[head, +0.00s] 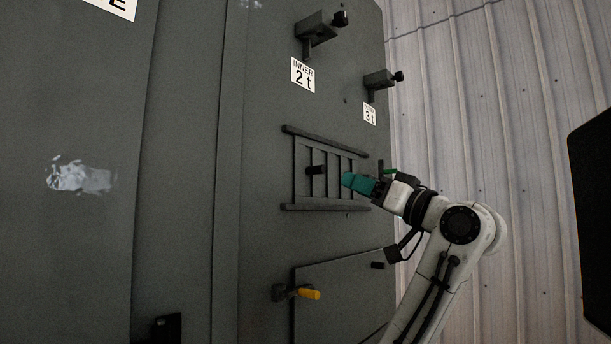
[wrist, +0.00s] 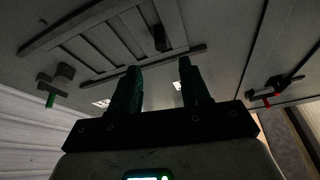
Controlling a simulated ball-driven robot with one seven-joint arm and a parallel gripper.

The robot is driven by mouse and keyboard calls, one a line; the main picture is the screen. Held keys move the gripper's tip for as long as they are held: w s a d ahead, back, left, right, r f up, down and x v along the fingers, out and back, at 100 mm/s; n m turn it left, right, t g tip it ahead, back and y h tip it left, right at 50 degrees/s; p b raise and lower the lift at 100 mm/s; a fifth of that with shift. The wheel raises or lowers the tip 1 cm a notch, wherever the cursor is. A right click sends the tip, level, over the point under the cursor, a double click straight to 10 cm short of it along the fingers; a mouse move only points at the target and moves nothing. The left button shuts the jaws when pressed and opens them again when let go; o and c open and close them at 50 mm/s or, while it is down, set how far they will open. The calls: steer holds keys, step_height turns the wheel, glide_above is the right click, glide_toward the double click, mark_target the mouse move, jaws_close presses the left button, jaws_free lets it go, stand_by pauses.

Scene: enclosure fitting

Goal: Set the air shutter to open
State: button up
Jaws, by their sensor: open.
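The air shutter (head: 302,172) is a dark slatted plate between two horizontal rails on the grey enclosure front, in the middle of the head view. A short black knob (head: 316,170) stands out from it, left of my gripper. In the wrist view the slats (wrist: 90,52) lie between the rails, and the knob (wrist: 160,38) shows beyond and between my fingertips. My gripper (head: 347,180) has teal fingers pointing left towards the knob, apart from it. In the wrist view my gripper (wrist: 158,66) is open with nothing between its fingers. Whether slots behind the slats are uncovered is unclear.
A small green-tipped fitting (wrist: 50,99) is left of the shutter in the wrist view. A red-tipped handle (wrist: 272,92) is at right. In the head view, a yellow handle (head: 309,294) sits below and black knobbed fittings (head: 316,28) stand out above.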

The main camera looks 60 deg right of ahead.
mark_target(322, 170)
steer(key=p+x, duration=0.2)
steer(key=x, duration=0.9)
steer(key=shift+p, duration=0.35)
jaws_close()
